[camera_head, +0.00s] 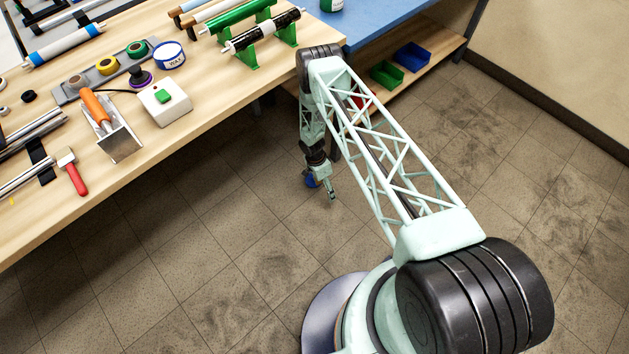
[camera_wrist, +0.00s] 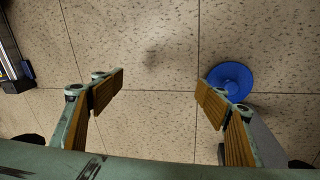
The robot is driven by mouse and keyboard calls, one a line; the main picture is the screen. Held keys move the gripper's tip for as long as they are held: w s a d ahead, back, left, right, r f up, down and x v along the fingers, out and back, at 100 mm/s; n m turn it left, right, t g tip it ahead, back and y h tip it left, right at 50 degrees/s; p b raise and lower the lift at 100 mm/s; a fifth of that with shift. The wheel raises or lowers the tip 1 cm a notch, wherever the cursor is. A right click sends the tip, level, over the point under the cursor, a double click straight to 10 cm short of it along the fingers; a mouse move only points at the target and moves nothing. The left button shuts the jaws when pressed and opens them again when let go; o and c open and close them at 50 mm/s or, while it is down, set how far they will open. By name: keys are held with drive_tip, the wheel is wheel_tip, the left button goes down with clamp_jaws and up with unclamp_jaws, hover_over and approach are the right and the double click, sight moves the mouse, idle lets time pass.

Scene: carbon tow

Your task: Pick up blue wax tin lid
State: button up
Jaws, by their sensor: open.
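The blue wax tin lid (camera_wrist: 231,79) is a round blue disc lying on the tiled floor, on the right in the wrist view. The right fingertip covers its lower left edge. In the head view a bit of the blue lid (camera_head: 312,181) shows beside my gripper (camera_head: 329,190), partly hidden by it. My gripper (camera_wrist: 160,92) points down at the floor with its tan-padded fingers wide apart and nothing between them. The lid is to the right of the gap between the fingers. The height of the fingers above the floor is hard to tell.
The white and blue wax tin (camera_head: 169,56) stands on the wooden workbench (camera_head: 140,165) among tape rolls and tools. A lower shelf holds a blue bin (camera_head: 413,57) and a green bin (camera_head: 387,74). The floor (camera_head: 215,265) in front of the bench is clear.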

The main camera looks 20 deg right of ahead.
sight(313, 178)
drive_tip(key=w+a+t, duration=0.1)
drive_tip(key=w, duration=0.3)
drive_tip(key=w+a+f, duration=0.1)
drive_tip(key=w, duration=0.3)
drive_tip(key=w+a+t, duration=0.1)
drive_tip(key=w, duration=0.2)
drive_tip(key=shift+w+a+f+t+p, duration=0.15)
drive_tip(key=shift+w+f+t+p, duration=0.15)
drive_tip(key=shift+w+f, duration=0.1)
drive_tip(key=shift+f, duration=0.15)
drive_tip(key=shift+d+f+b, duration=0.15)
drive_tip(key=shift+f+b, duration=0.4)
drive_tip(key=shift+f, duration=0.65)
drive_tip(key=shift+d+f+b, duration=0.15)
drive_tip(key=shift+f+b, duration=0.4)
drive_tip(key=shift+f, duration=0.6)
drive_tip(key=c, duration=0.7)
drive_tip(key=shift+c, duration=0.2)
